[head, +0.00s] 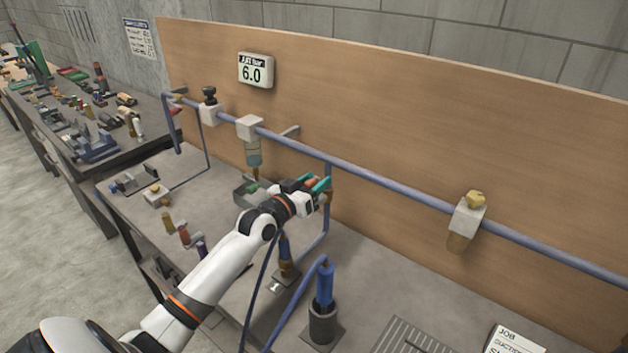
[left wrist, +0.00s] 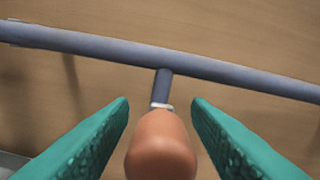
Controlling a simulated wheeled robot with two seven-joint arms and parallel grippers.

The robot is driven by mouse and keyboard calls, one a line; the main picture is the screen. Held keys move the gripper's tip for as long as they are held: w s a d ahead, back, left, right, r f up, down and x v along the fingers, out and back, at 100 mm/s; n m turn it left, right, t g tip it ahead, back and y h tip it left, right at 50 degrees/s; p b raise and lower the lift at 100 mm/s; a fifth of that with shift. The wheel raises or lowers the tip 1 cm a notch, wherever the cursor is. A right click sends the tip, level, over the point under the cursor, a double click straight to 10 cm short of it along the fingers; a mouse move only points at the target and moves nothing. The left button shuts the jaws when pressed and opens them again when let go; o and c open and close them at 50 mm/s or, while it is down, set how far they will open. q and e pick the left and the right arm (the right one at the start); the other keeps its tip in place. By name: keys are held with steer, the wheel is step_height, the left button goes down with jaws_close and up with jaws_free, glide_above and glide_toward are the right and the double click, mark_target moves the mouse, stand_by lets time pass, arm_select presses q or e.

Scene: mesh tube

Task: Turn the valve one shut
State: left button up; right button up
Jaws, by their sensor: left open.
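My left gripper (head: 319,187) has teal fingers and is at a short branch dropping from the blue pipe (head: 380,181). In the left wrist view its open fingers (left wrist: 160,101) stand either side of a rounded copper-orange part (left wrist: 161,150). A gap shows on both sides near the tips; lower contact cannot be told. The part joins the branch (left wrist: 162,88) by a pale collar, and the branch meets the pipe (left wrist: 230,70). No label shows which valve is number one. The head view shows little of this part behind the gripper. My right gripper is not in view.
A display (head: 255,71) on the wooden board (head: 420,110) reads 6.0. Other fittings on the pipe are a black-knobbed one (head: 209,105), a hanging grey one (head: 252,140) and a brass-topped one (head: 467,217). A blue-topped cylinder (head: 324,295) stands on the bench below.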

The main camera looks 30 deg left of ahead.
arm_select(q)
steer(key=shift+c, duration=0.3)
jaws_close()
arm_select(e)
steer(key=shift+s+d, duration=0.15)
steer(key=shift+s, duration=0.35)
